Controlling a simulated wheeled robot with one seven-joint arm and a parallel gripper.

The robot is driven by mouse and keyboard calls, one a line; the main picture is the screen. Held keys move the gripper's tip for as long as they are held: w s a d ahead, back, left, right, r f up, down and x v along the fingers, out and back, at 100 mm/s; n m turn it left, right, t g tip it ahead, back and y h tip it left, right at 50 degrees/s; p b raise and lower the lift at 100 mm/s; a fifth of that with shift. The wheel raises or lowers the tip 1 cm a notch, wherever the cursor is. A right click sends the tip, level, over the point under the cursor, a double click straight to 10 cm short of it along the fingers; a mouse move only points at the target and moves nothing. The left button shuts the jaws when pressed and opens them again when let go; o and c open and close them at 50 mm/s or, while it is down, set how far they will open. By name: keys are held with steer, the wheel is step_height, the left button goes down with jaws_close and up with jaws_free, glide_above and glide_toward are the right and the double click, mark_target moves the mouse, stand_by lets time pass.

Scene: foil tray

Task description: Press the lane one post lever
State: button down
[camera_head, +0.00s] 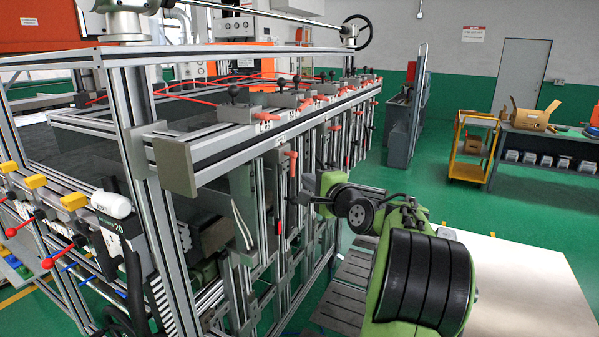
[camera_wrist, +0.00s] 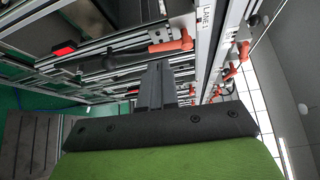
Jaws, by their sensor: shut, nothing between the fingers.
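My gripper (camera_wrist: 156,78) is shut and empty in the wrist view, its dark fingers pointing in among the frame's rails and posts. A red-orange lever (camera_wrist: 172,45) on a dark rod lies just beyond the fingertips, with a visible gap in the picture. In the head view, orange levers hang on the upright posts, one nearer (camera_head: 291,163) and one farther along (camera_head: 333,128). My fingertips are not clear in the head view, where my green arm reaches toward the posts.
The aluminium frame (camera_head: 240,140) fills the left, with black-knobbed levers (camera_head: 234,95) along its top rail. More orange handles (camera_wrist: 244,51) sit close on the right in the wrist view. Open green floor (camera_head: 480,215) lies right of the frame, with a yellow cart (camera_head: 466,171) beyond.

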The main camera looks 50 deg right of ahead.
mark_target(294, 170)
steer(key=p+x, duration=0.1)
steer(key=x, duration=0.4)
steer(key=shift+w+d, duration=0.15)
steer(key=shift+w, duration=0.1)
